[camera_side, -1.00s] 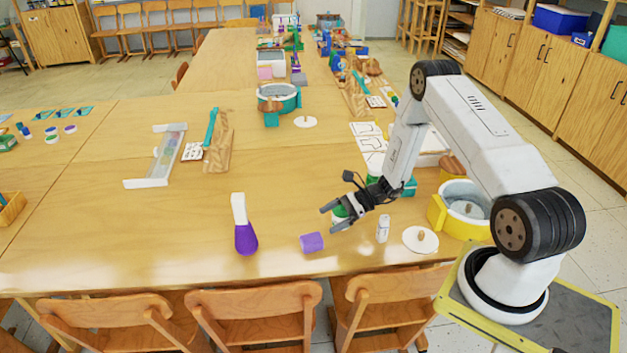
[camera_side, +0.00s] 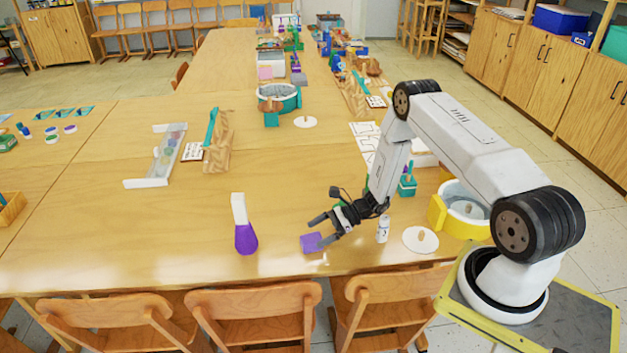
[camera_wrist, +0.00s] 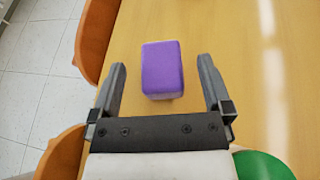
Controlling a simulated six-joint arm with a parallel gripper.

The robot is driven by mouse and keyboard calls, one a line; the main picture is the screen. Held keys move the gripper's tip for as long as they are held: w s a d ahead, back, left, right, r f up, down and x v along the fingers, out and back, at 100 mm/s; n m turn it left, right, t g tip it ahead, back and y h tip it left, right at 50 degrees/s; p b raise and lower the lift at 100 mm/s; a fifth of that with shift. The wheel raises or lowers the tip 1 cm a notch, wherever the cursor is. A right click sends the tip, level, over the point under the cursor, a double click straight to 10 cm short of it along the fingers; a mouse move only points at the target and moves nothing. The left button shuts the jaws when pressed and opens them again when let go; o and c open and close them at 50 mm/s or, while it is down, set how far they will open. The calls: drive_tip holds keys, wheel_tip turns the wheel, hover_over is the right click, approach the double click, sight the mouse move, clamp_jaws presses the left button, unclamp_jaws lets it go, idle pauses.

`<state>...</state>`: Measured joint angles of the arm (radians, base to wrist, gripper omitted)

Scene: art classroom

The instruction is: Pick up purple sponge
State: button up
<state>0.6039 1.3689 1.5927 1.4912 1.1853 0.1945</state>
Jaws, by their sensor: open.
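The purple sponge (camera_side: 310,243) is a small block lying on the table near its front edge in the side view. My gripper (camera_side: 319,231) is open and empty, tilted down, just right of the sponge in the side view. It also shows in the wrist view (camera_wrist: 162,67), with one finger on each side. The side view does not clearly show the remaining gap.
A bottle with purple liquid (camera_side: 246,238) stands left of the sponge. A small white bottle (camera_side: 383,230), a white lid (camera_side: 421,240) and a yellow pot (camera_side: 438,216) are to the right. Wooden chairs (camera_side: 262,300) line the front edge.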

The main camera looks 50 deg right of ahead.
sight(305, 239)
drive_tip(key=shift+x, duration=1.85)
drive_tip(key=c, duration=1.2)
